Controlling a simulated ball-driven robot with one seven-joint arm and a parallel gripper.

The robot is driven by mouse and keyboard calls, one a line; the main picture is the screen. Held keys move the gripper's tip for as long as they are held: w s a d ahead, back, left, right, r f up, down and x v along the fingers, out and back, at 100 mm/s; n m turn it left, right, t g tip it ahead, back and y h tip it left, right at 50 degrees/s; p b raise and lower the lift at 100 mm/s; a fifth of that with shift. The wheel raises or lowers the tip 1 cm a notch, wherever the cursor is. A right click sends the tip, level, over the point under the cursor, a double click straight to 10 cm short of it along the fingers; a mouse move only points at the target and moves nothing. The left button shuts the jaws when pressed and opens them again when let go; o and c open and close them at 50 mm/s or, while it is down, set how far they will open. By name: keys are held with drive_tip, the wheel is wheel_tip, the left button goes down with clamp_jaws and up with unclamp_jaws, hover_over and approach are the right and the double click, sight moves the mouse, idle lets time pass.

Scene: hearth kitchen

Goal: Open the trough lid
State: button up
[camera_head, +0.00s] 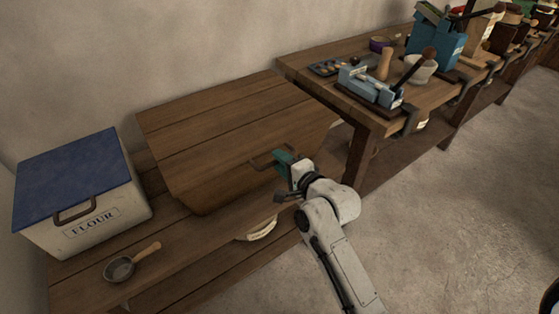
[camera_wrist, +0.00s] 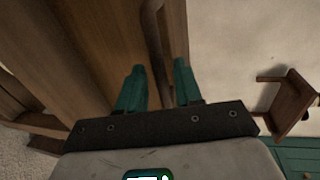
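The wooden trough (camera_head: 215,140) stands on a low bench against the wall, and its plank lid looks shut. A dark bar handle (camera_head: 262,159) sits on the lid's front side; it also shows in the wrist view (camera_wrist: 153,28). My gripper (camera_head: 283,160) is at the right end of the handle. In the wrist view its two teal fingers (camera_wrist: 159,66) stand apart, one on each side of the bar, with narrow gaps visible. Whether either finger touches the bar is hard to tell.
A flour bin (camera_head: 85,200) with a blue lid stands left of the trough. A higher workbench (camera_head: 330,95) with tools stands close on the right. The floor (camera_head: 450,220) at right is clear.

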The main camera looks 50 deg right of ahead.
drive_tip(key=shift+w+d+f, duration=0.1)
drive_tip(key=shift+w+d, duration=0.1)
drive_tip(key=shift+w, duration=0.45)
drive_tip(key=shift+c, duration=0.4)
clamp_jaws()
